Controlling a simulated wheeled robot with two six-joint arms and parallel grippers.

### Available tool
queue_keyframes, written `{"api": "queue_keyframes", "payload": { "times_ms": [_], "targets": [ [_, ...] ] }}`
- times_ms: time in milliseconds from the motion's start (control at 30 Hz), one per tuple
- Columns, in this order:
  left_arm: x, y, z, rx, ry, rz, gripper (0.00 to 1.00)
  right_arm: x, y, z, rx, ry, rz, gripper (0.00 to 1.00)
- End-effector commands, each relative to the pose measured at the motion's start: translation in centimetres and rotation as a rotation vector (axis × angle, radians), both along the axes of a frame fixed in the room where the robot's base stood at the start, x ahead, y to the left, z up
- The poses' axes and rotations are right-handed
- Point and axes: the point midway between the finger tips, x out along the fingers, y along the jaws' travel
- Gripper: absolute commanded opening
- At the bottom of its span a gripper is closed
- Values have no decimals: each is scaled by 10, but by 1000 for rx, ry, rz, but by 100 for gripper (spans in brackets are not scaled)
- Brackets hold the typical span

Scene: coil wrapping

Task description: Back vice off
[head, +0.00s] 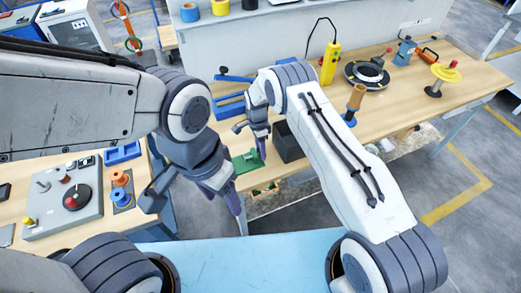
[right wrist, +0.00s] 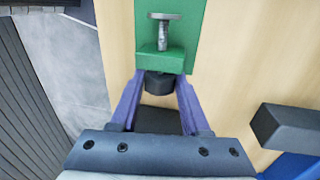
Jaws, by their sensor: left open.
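The green vice (head: 246,161) is at the front edge of the wooden workbench. In the right wrist view its green body (right wrist: 160,62) carries a grey metal screw with a flat head, and a dark round knob (right wrist: 159,84) sits on the near side. My right gripper (right wrist: 160,92) has its two purple fingers on either side of that knob. Whether they press on it cannot be told. My left gripper (head: 195,200) is open and empty, in front of the bench and left of the vice.
A black box (head: 287,142) stands right of the vice, with blue parts (head: 229,105) behind. A yellow handset (head: 330,63), black reel (head: 367,74) and yellow spool (head: 444,73) lie farther right. A left-hand table holds a grey control panel (head: 65,200) and small spools.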

Motion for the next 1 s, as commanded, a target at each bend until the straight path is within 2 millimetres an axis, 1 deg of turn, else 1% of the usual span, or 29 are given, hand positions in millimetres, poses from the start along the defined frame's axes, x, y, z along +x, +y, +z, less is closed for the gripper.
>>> {"api": "queue_keyframes", "payload": {
  "times_ms": [167,367,700,1000],
  "targets": [
    [0,0,5,0,0,0,62,0,0,2,10,-30,0,0],
    [0,0,13,0,0,-1,62,-3,-1,2,47,-138,-1,0],
    [0,0,7,0,0,-1,62,-6,-1,-1,110,-321,-2,0],
    [0,0,7,0,0,-1,62,-6,-1,0,117,-356,0,0]
  ]
}}
